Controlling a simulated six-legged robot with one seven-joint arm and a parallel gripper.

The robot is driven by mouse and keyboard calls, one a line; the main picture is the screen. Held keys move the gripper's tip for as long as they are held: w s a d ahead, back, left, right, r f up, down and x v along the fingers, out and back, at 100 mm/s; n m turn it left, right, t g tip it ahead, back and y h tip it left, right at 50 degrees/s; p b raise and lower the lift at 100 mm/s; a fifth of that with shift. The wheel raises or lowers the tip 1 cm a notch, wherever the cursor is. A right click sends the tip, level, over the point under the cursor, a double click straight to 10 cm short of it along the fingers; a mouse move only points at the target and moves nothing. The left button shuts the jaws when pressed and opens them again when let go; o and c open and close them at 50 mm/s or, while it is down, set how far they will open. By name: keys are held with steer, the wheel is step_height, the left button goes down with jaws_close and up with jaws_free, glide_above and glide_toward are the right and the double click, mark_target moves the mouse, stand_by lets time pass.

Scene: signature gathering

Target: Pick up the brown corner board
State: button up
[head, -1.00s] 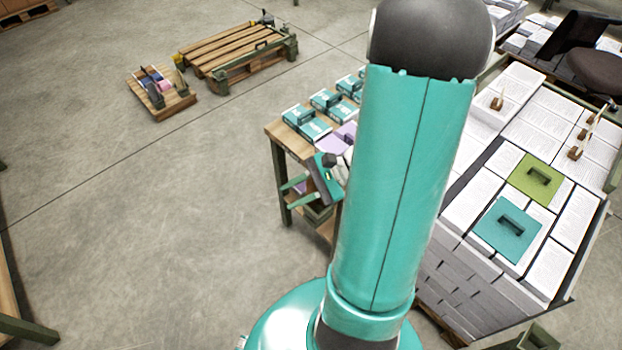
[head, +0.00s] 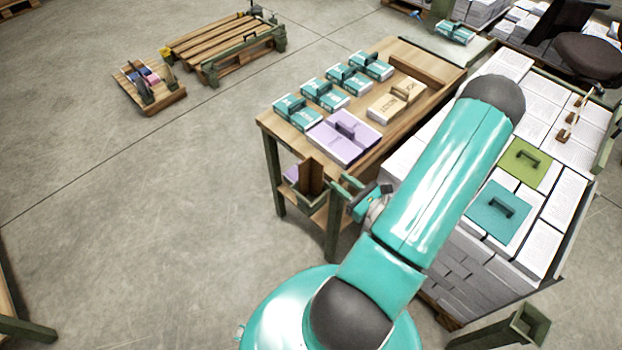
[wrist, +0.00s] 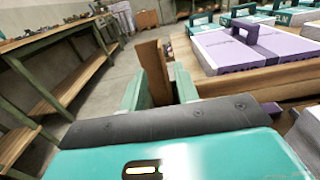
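The brown corner board (head: 311,178) stands upright beside the front side of the wooden table in the head view. Its lower end is in a dark green holder (head: 304,197). My gripper (head: 338,187) is just right of the board, its green fingers pointing towards it. In the wrist view the board (wrist: 154,70) shows upright between the two spread fingers of my gripper (wrist: 158,82), apparently beyond their tips. The fingers look open and empty. I cannot tell whether either touches the board.
The table (head: 437,55) holds teal-topped paper stacks (head: 322,92), a purple stack (head: 343,140) and a tan box (head: 397,100). A large pallet of paper stacks (head: 530,205) stands at the right. Pallets (head: 225,45) lie far left.

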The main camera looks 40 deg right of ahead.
mark_target(320, 165)
steer(key=w, duration=0.9)
steer(key=shift+w, duration=0.3)
jaws_close()
